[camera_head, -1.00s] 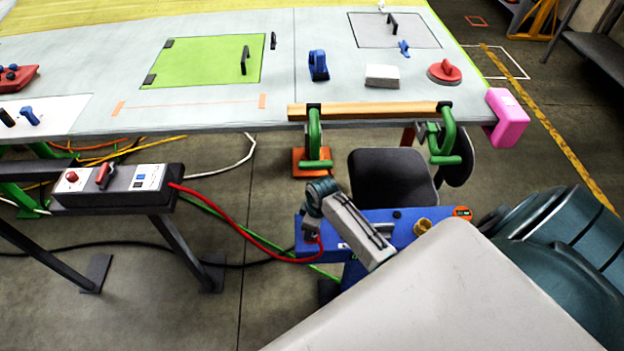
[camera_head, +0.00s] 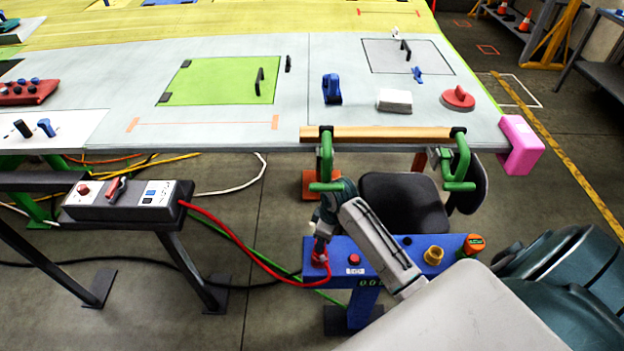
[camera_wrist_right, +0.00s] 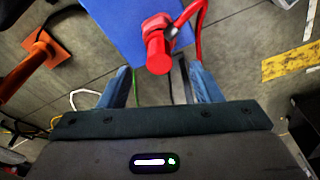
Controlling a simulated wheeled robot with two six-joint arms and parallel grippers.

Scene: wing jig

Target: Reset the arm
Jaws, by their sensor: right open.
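My right arm (camera_head: 380,240) comes in from the lower right in the head view. Its gripper (camera_head: 321,228) is over the left end of a blue box (camera_head: 405,258), just above a red plug (camera_head: 319,257) with a red cable. My left gripper is not in view.
The blue box carries a red button (camera_head: 354,260), a brass fitting (camera_head: 433,255) and an orange knob (camera_head: 473,244). A grey switch box (camera_head: 130,200) stands left. Green clamps (camera_head: 326,160) hang from the wing panel's edge (camera_head: 230,150), above a dark chair (camera_head: 405,200).

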